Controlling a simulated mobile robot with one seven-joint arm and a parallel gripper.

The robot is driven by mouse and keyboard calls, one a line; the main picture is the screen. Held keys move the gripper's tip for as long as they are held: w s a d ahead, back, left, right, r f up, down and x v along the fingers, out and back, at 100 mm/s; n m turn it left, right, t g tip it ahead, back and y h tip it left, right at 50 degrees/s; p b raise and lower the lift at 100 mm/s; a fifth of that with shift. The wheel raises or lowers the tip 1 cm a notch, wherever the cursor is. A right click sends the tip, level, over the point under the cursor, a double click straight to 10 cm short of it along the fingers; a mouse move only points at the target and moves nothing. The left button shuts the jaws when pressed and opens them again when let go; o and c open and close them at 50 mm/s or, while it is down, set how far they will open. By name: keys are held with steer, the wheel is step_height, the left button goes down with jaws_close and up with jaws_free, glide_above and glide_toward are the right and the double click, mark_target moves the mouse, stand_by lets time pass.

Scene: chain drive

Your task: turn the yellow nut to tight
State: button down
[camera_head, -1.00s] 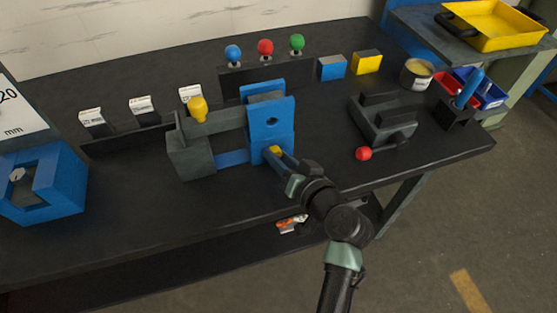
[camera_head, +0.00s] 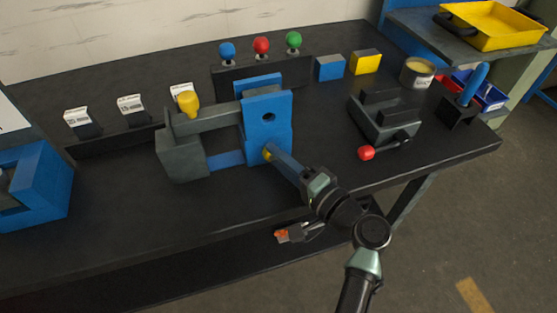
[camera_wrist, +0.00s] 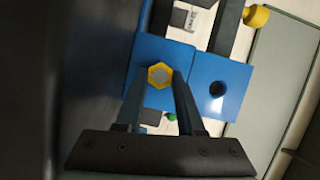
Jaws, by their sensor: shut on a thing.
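The yellow nut (camera_head: 267,153) sits low on the front face of the blue upright block (camera_head: 280,135). In the wrist view the nut (camera_wrist: 153,70) is a yellow hexagon around a grey round bolt end. My gripper (camera_head: 270,155) points at the block from the front right. In the wrist view its two dark fingers (camera_wrist: 160,82) lie on either side of the nut, shut on it. The fingers hide part of the nut in the head view. How tight the nut is cannot be told.
A yellow knob (camera_head: 187,101) stands on the grey bar beside the blue block. A grey fixture with a red-ended lever (camera_head: 366,153) stands to the right. Blue (camera_head: 330,68) and yellow (camera_head: 366,62) blocks stand behind.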

steer(key=shift+f+m+y, duration=0.2)
steer(key=shift+m+y, duration=0.1)
steer(key=shift+m, duration=0.4)
steer(key=shift+b, duration=0.3)
steer(key=c, duration=0.5)
jaws_free()
steer(key=shift+r, duration=0.1)
steer(key=v, duration=1.3)
steer(key=shift+s, duration=0.1)
